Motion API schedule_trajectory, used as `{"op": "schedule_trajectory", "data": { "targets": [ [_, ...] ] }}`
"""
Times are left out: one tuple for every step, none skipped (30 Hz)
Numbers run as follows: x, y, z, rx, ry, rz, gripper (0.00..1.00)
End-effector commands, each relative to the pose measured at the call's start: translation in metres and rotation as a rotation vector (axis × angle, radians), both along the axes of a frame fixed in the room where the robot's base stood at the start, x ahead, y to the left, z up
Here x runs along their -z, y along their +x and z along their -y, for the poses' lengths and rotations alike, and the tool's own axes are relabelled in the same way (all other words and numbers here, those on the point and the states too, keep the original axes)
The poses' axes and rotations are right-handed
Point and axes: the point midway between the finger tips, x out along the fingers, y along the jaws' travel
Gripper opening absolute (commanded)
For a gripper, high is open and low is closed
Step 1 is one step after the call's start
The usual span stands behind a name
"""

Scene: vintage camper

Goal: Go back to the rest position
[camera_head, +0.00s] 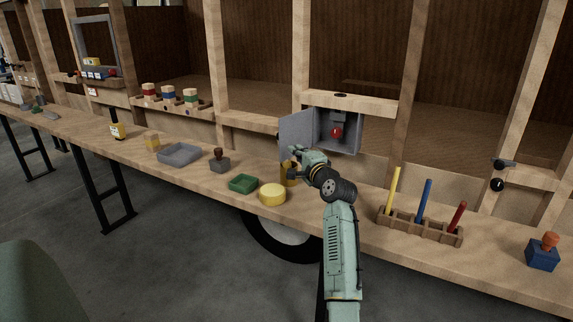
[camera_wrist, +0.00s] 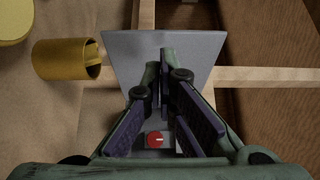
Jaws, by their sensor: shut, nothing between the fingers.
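My gripper (camera_head: 294,154) is over the bench in front of the grey wall box (camera_head: 352,140). The box's grey door (camera_head: 296,130) stands open to the left, and a red knob (camera_head: 337,132) shows inside. In the wrist view the fingers of my gripper (camera_wrist: 161,66) come together at their tips with nothing between them. A grey panel (camera_wrist: 125,45) lies behind them in that view. The red knob (camera_wrist: 155,140) with a pale mark shows between the finger bases. I cannot tell whether the gripper touches the door.
A gold cup-like cylinder (camera_head: 285,172) stands just below my gripper and shows in the wrist view (camera_wrist: 62,60). A yellow round block (camera_head: 272,195) and green tray (camera_head: 243,183) are to its left. A wooden rack (camera_head: 418,227) with coloured sticks stands to the right.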

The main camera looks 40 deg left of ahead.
Motion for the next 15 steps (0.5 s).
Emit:
{"op": "schedule_trajectory", "data": {
  "targets": [
    [0.005, -0.012, 0.001, -0.003, -0.001, 0.0, 0.0],
    [0.005, -0.018, 0.002, -0.003, -0.002, 0.001, 0.0],
    [0.005, -0.026, 0.004, -0.003, -0.001, 0.001, 0.0],
    [0.005, -0.031, 0.005, -0.002, -0.001, 0.001, 0.0],
    [0.005, -0.036, 0.007, -0.002, -0.001, 0.001, 0.0],
    [0.004, -0.044, 0.008, -0.002, -0.001, 0.001, 0.0],
    [0.004, -0.049, 0.009, -0.003, -0.001, 0.001, 0.0],
    [0.004, -0.053, 0.01, -0.002, -0.001, 0.0, 0.0],
    [0.004, -0.059, 0.012, -0.001, -0.001, 0.0, 0.0],
    [0.003, -0.063, 0.012, -0.001, -0.001, 0.001, 0.0],
    [0.004, -0.066, 0.013, -0.001, -0.002, -0.001, 0.0],
    [0.003, -0.07, 0.014, -0.001, -0.001, 0.0, 0.0],
    [0.003, -0.072, 0.015, 0.0, -0.002, -0.001, 0.0],
    [0.003, -0.074, 0.015, 0.001, -0.001, 0.0, 0.0],
    [0.002, -0.076, 0.016, 0.001, 0.0, -0.001, 0.0]
  ]
}}
